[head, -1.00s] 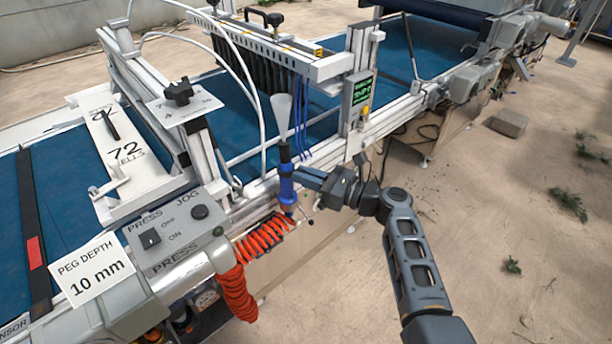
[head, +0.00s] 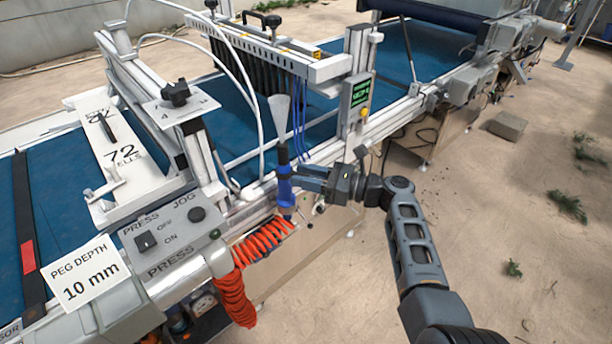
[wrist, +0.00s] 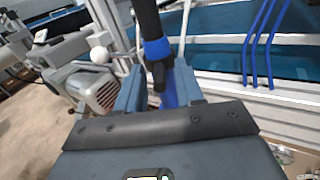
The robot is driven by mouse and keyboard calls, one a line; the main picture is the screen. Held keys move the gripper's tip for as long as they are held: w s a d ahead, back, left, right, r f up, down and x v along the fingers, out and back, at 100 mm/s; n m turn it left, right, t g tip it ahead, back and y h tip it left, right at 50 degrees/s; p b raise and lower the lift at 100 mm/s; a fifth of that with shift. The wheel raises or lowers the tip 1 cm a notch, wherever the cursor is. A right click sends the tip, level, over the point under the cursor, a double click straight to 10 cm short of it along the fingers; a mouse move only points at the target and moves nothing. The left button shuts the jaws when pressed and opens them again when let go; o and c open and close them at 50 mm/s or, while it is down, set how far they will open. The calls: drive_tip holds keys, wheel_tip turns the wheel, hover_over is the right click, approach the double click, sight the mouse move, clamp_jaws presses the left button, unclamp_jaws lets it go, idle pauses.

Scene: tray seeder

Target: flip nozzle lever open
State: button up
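The nozzle is an upright wand with a grey cone (head: 279,113) on top, a black neck and a blue body (head: 285,188), standing at the near side of the machine. In the wrist view its black neck and blue collar (wrist: 157,48) rise between my fingers. A short black part (wrist: 158,76) sticks out towards me below the collar. A thin rod with a pale ball knob (wrist: 99,55) lies left of the nozzle; I cannot tell whether it is the nozzle's lever. My gripper (head: 300,178) is at the blue body, fingers apart either side, with a gap at the left finger.
An orange coiled hose (head: 234,294) hangs below the nozzle. A grey press control box (head: 170,238) stands to the left. The machine's rail (head: 400,115) and blue belt (head: 225,105) lie behind. Blue tubes (wrist: 262,45) hang right of the nozzle. Open ground lies right.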

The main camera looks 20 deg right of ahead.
drive_tip(key=v, duration=0.7)
drive_tip(key=shift+s+d+b, duration=0.25)
drive_tip(key=shift+d+b, duration=0.05)
idle(0.3)
